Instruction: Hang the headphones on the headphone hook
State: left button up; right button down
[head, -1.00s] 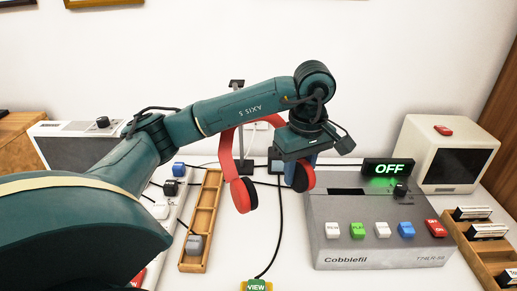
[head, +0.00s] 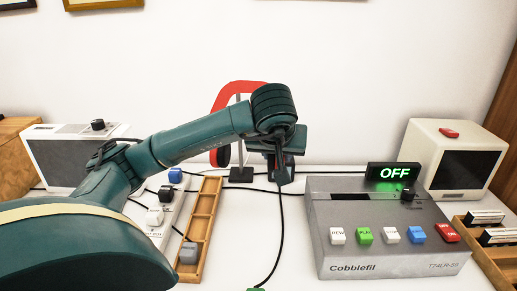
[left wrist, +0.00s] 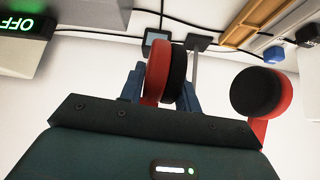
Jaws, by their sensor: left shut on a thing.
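The red headphones show in the head view as a red band (head: 228,93) with an ear cup (head: 222,156) below it at left. My left gripper (head: 281,168) is shut on the other ear cup, which shows red and black between the blue fingers (left wrist: 164,78) in the left wrist view. The free ear cup (left wrist: 258,92) hangs to the right there. The headphone hook is a thin grey post (head: 239,152) on a dark base (head: 241,175), right behind the band. Its top is hidden by the band and my arm, so I cannot tell whether they touch. My right gripper is out of view.
A grey console (head: 385,225) with coloured buttons and an OFF sign (head: 393,171) stands to the right. A wooden tray (head: 201,225) and a white button strip (head: 165,215) lie to the left. A black cable crosses the clear middle table.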

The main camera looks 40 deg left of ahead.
pick_arm(q)
jog(key=w+a+f+m+t+b, duration=0.1)
jog(key=w+a+f+t+b, duration=0.1)
jog(key=w+a, duration=0.7)
jog(key=shift+a+f+m+t, duration=0.35)
jog(key=shift+a+t, duration=0.15)
jog(key=shift+a, duration=1.55)
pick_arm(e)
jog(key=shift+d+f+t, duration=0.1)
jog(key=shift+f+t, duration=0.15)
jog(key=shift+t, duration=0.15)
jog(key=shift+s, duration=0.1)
pick_arm(q)
jog(key=o, duration=1.2)
jog(key=shift+c, duration=0.2)
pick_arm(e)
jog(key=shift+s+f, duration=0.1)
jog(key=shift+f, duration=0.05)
pick_arm(q)
jog(key=shift+s, duration=0.1)
